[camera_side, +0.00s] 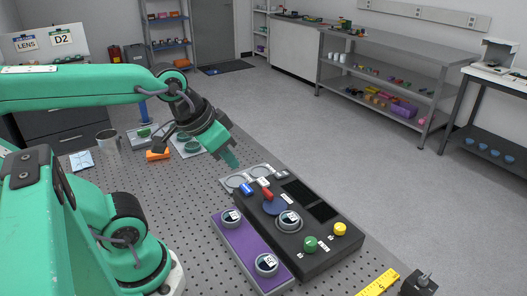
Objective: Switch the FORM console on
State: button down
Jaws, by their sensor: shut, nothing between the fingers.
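A black console (345,250) lies on the perforated bench; I take it for the FORM console, though its labels are too small to read. On top it has a red lever (266,194) by a blue disc, a blue part (247,189), a grey-rimmed dial (290,220), a green button (310,243), a yellow button (340,228) and dark grid panels (297,190). My gripper (236,164) is shut and empty. It hangs above the bench near the console's far left end, apart from it and tilted downward. Whether any lamp is lit, I cannot tell.
A purple base (240,243) with two dials stands against the console's left side. A metal cup (108,141), an orange block (158,154) and a plate with green discs (192,146) stand further back. A yellow ruler (378,284) and a dark box (418,284) are at the near right.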

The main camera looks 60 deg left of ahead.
jog(key=w+a+f+n+t+y, duration=0.1)
jog(key=w+a+n, duration=0.15)
jog(key=w, duration=0.35)
jog(key=w+a+f+n, duration=0.1)
jog(key=w+a+n, duration=0.15)
jog(key=w, duration=0.35)
jog(key=n+y, duration=0.1)
jog(key=n, duration=0.5)
send_over(277, 176)
notch_tip(277, 176, down, 6)
jog(key=shift+w+a+f+t, duration=0.1)
jog(key=shift+w+f+t, duration=0.3)
jog(key=shift+w, duration=0.25)
jog(key=shift+f, duration=0.15)
jog(key=shift+s+f, duration=0.2)
jog(key=shift+f, duration=1.2)
jog(key=shift+s+f, duration=0.2)
jog(key=shift+f, duration=1.2)
jog(key=shift+s+f, duration=0.2)
jog(key=shift+f, duration=1.2)
jog(key=shift+s+f, duration=0.1)
jog(key=shift+f, duration=0.65)
jog(key=shift+r, duration=0.15)
jog(key=shift+r, duration=0.65)
